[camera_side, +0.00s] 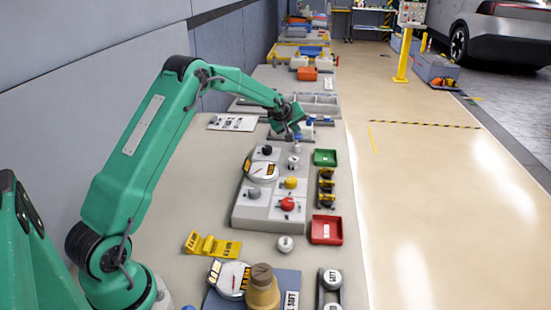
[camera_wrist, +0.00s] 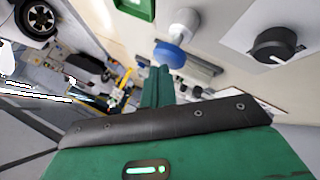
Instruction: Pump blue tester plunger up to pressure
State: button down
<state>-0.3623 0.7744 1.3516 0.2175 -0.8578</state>
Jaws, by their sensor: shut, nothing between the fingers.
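The blue plunger (camera_wrist: 171,55) shows in the wrist view as a round blue cap, with a white cylindrical part (camera_wrist: 185,22) beside it. My gripper (camera_wrist: 158,72) is shut and empty, its green fingertips just by the blue cap; I cannot tell whether they touch it. In the side view my gripper (camera_side: 297,132) is low over the far end of the grey panel area, largely hiding the tester. A patch of blue (camera_side: 309,132) shows just right of it.
A black knob (camera_wrist: 274,45) stands on a pale plate near the gripper. A green tray (camera_side: 325,157), a red tray (camera_side: 326,229) and a panel with red (camera_side: 287,203) and yellow (camera_side: 291,182) knobs lie nearer the camera. The bench left of the panel is largely clear.

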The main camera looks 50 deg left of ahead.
aim_at(295, 135)
jog(key=shift+f, duration=1.2)
dwell(1.4)
jog(key=shift+r, duration=1.8)
jog(key=shift+r, duration=0.1)
jog(key=shift+r, duration=2.45)
